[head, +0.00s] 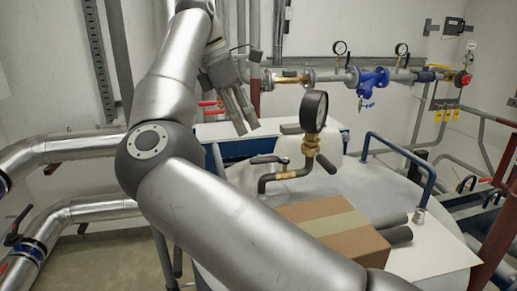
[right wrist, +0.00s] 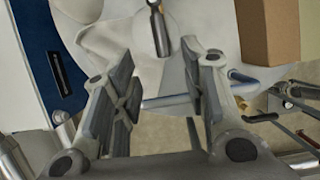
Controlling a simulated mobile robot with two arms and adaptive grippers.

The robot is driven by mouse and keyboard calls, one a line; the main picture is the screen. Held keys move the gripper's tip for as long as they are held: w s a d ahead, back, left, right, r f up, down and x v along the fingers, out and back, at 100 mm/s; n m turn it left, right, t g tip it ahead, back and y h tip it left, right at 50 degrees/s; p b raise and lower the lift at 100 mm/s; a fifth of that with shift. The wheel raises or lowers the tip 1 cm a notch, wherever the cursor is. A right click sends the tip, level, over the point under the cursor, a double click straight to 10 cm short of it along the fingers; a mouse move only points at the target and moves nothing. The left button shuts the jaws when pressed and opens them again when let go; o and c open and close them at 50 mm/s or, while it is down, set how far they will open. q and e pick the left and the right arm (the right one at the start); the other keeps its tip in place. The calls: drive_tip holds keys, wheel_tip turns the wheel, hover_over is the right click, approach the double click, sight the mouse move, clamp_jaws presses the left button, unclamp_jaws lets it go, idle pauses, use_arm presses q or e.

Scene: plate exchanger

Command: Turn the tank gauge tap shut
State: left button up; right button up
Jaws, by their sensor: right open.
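The tank gauge (head: 314,110) is a black round dial standing upright above the white tank on a brass fitting (head: 311,144). A bent dark pipe (head: 290,174) with a brass section runs below it. A dark lever (head: 327,164) slants down to the right beside the fitting. Another dark flat lever (head: 268,160) lies to its left; I cannot tell for certain which lever is the tap's. My right gripper (head: 249,124) is open and empty, pointing down, left of the gauge and apart from it. In the right wrist view its jaws (right wrist: 158,85) are spread with nothing between them. My left gripper is out of view.
A cardboard box (head: 325,226) sits on the tank (head: 440,250) in front of the gauge. A blue rail (head: 400,145) rises on the right. Wall pipes with gauges and a blue valve (head: 371,80) run behind. My right arm crosses the left and front.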

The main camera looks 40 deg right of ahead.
sight(262, 157)
drive_tip(key=x, duration=0.4)
drive_tip(key=shift+s+a, duration=0.15)
drive_tip(key=shift+s, duration=0.1)
drive_tip(key=f, duration=0.1)
drive_tip(key=d+f, duration=0.1)
drive_tip(key=f, duration=0.1)
drive_tip(key=shift+w+d+p, duration=0.1)
drive_tip(key=shift+d+p, duration=0.15)
drive_tip(key=shift+p, duration=0.15)
drive_tip(key=shift+x, duration=0.8)
drive_tip(key=shift+s+f, duration=0.15)
drive_tip(key=shift+s, duration=0.15)
drive_tip(key=shift+w+d+f, duration=0.1)
drive_tip(key=shift+d+f, duration=0.05)
drive_tip(key=shift+f, duration=0.05)
drive_tip(key=shift+c, duration=0.2)
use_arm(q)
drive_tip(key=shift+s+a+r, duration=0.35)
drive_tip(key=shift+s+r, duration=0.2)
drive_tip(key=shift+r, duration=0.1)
use_arm(e)
clamp_jaws()
